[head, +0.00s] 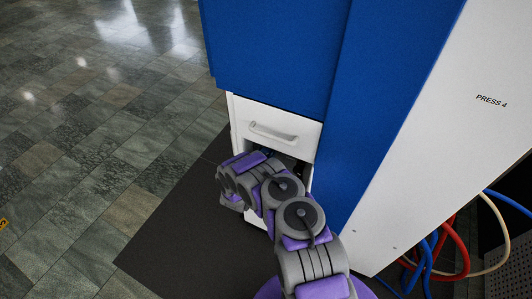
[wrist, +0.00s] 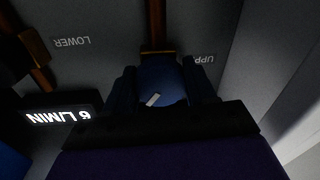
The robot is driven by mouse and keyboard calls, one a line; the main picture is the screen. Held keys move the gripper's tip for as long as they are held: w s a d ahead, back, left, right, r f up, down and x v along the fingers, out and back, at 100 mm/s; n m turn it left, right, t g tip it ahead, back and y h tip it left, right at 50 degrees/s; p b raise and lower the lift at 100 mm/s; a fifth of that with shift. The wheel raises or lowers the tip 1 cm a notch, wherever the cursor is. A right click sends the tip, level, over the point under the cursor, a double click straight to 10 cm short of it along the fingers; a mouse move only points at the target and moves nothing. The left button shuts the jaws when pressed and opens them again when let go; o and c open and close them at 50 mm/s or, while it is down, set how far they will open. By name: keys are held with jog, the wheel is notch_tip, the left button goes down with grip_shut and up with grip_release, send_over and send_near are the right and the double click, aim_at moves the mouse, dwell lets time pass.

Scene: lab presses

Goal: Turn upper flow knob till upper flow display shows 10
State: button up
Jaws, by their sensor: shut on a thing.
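In the wrist view, which is upside down, a blue knob (wrist: 158,75) with a white pointer mark sits beside a partly covered label starting "UPP". My gripper (wrist: 165,92) is shut around this upper flow knob, one dark finger on each side. A lit display (wrist: 60,117) at the left shows one digit and "L/MIN"; I cannot tell whether the digit is 6 or 9. It lies on the side of the "LOWER" label (wrist: 71,41). No display for the upper knob is visible. In the head view my arm hides the gripper and knob.
The blue and white press (head: 400,140), marked "PRESS 4", has a white drawer front with a handle (head: 272,132) above my arm. Copper-coloured pipes (wrist: 156,25) run near the knobs. Blue, red and white hoses (head: 455,245) lie at the right.

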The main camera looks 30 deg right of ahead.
jog(key=shift+m+p, duration=0.3)
jog(key=o, duration=1)
jog(key=shift+a, duration=0.1)
jog(key=p+v, duration=0.4)
jog(key=v, duration=1.3)
jog(key=shift+f+p, duration=0.15)
jog(key=shift+p, duration=0.25)
jog(key=shift+s+a, duration=0.15)
jog(key=shift+s, duration=0.05)
